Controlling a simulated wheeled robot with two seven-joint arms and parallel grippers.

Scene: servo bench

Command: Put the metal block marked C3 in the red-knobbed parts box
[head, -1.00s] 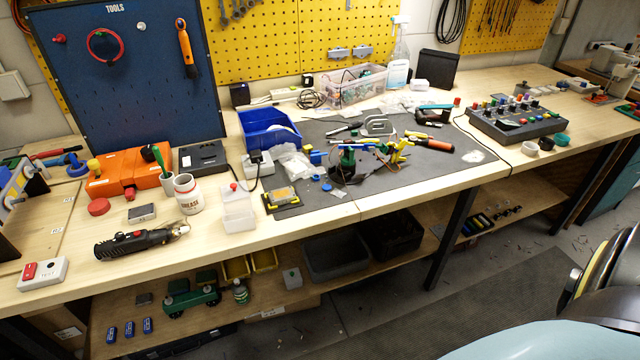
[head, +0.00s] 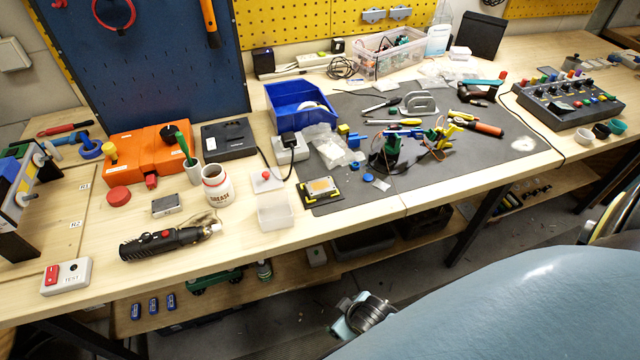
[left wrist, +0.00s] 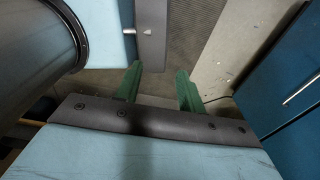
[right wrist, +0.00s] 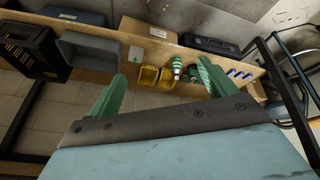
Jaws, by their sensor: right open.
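A small grey metal block (head: 166,205) lies on the bench top between the red cap and the rotary tool; I cannot read its marking. The parts box with a red knob (head: 266,175) stands right of the grease jar. My right gripper (right wrist: 162,70) is open and empty, facing the lower shelf. Neither gripper's fingers show in the head view.
The grease jar (head: 216,186), rotary tool (head: 165,240) and orange case (head: 150,155) surround the block. A blue bin (head: 297,105) and a grey mat (head: 450,150) with tools lie to the right.

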